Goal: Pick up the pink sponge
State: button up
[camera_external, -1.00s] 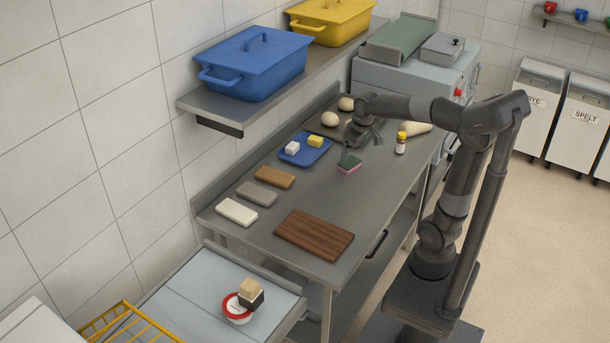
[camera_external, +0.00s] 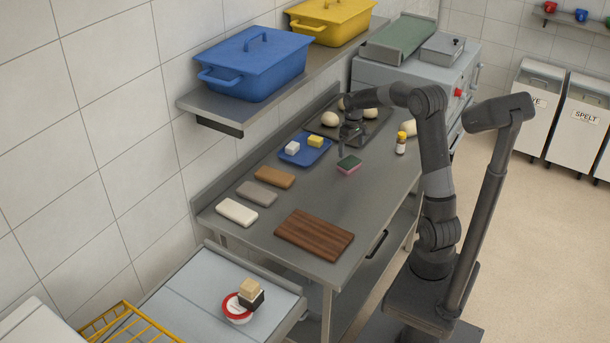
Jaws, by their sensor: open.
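The pink sponge (camera_external: 348,168) lies flat on the steel table (camera_external: 262,228), with a dark green layer on top and pink below. It is right of the blue tray and fully in view. My gripper (camera_external: 352,138) is above the table, just beyond the sponge in the picture. It is open and appears empty, and its fingers are small and dark here. The exact height of the fingers over the table is hard to tell.
A blue tray (camera_external: 292,162) with a white and a yellow block sits left of the sponge. A yellow-capped bottle (camera_external: 401,147) stands to its right. Dough balls (camera_external: 330,119) lie on a dark tray behind. A brown board (camera_external: 314,236) and several bars lie nearer.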

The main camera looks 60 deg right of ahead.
aim_at(350, 162)
jog(key=f, duration=0.7)
jog(key=shift+w+d+f, duration=0.25)
jog(key=shift+f, duration=0.05)
jog(key=shift+c, duration=0.2)
jog(key=c, duration=0.8)
